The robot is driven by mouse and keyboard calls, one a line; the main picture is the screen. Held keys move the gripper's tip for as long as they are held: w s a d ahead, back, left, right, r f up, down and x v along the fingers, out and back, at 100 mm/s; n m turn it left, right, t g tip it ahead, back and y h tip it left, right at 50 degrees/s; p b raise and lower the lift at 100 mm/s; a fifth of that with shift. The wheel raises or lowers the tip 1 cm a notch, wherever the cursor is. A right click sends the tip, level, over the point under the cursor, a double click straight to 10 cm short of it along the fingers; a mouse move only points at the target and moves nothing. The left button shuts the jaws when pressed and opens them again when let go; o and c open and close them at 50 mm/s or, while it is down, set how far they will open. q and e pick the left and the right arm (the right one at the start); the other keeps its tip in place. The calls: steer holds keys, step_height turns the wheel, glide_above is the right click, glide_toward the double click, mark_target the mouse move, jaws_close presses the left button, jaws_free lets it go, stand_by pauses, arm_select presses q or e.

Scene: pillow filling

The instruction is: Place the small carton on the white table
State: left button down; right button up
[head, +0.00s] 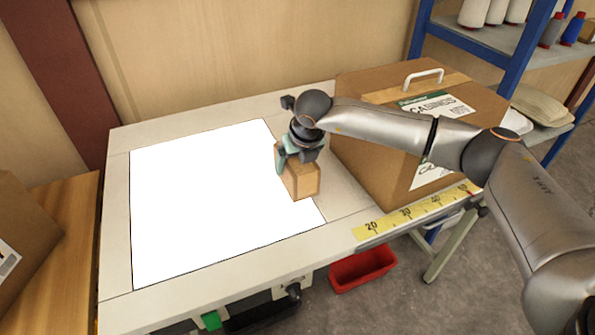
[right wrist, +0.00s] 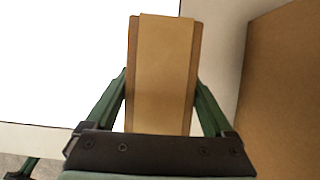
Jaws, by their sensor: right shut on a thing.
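The small carton (head: 301,182) is a brown cardboard box at the right edge of the bright white area (head: 205,205) on the table. My right gripper (head: 299,160) is shut on it from above. In the right wrist view the carton (right wrist: 162,70) sits between the two green fingers (right wrist: 163,100). I cannot tell whether its underside touches the table. The white table (head: 120,235) has a pale border around the bright area. My left gripper is not in view.
A large carton (head: 370,150) with a white handle stands on the table just right of the small carton. A yellow ruler strip (head: 410,213) runs along the front edge. The bright white area to the left is clear. A red bin (head: 362,268) is below.

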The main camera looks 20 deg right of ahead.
step_height(320, 180, down, 4)
steer(key=shift+r, duration=0.15)
steer(key=shift+f, duration=0.25)
steer(key=o, duration=1.3)
steer(key=shift+r, duration=0.1)
steer(key=shift+c, duration=0.2)
